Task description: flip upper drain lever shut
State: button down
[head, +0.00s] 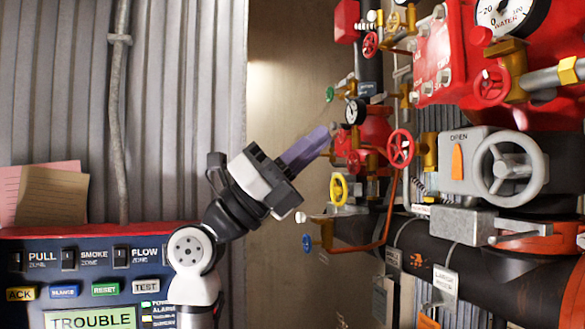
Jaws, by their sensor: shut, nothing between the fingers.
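My gripper (327,133) is shut and empty. Its purple-grey fingers point up and to the right, in front of the red valve body (372,132) and just below and left of a small round gauge (354,111). I cannot tell whether the fingertips touch anything. I cannot tell for certain which part is the upper drain lever. A small green handle (329,94) on brass fittings is just above my fingertips. Lower down, a blue handle (307,243) sits on a brass valve. Part of the fittings behind the fingers is hidden.
Red handwheel (401,149) and yellow handwheel (339,189) stand close to the gripper. A grey handwheel (511,171) and black pipe (500,282) fill the right. An alarm panel (90,262) is at lower left. The plain wall (285,60) behind my gripper is clear.

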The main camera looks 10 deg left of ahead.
jog(key=s, duration=0.1)
jog(key=s+a+f+m+g+h, duration=0.1)
jog(key=s+a+g, duration=0.1)
jog(key=shift+s+f+m+h+b, duration=0.3)
jog(key=shift+h+b, duration=0.1)
